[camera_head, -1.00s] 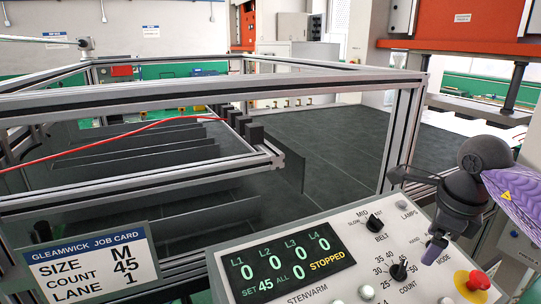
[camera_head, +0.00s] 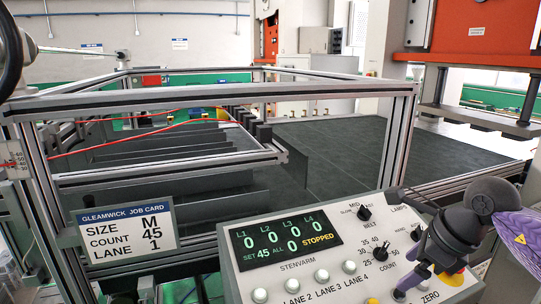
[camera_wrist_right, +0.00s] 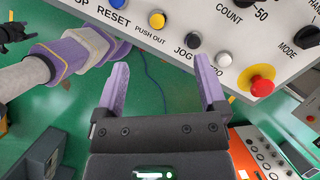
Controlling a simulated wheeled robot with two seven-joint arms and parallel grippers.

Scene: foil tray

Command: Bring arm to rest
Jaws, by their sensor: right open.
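My right gripper (camera_head: 406,284) hangs in front of the lower right of the control panel (camera_head: 232,262), fingers pointing down and left. In the right wrist view its two purple fingers (camera_wrist_right: 162,78) are apart with nothing between them. The panel's buttons and red stop knob (camera_wrist_right: 262,80) lie beyond the fingertips, and I see no clear contact. A purple and pale arm link (camera_wrist_right: 75,52), probably of my left arm, shows at the left of that view.
The panel screen (camera_head: 284,246) reads zeros on all lanes, SET 45, STOPPED. A job card (camera_head: 124,229) reads size M, count 45, lane 1. A metal frame (camera_head: 215,92) surrounds the dark belt (camera_head: 350,150). An orange press (camera_head: 470,25) stands at the right. Green floor shows below the gripper.

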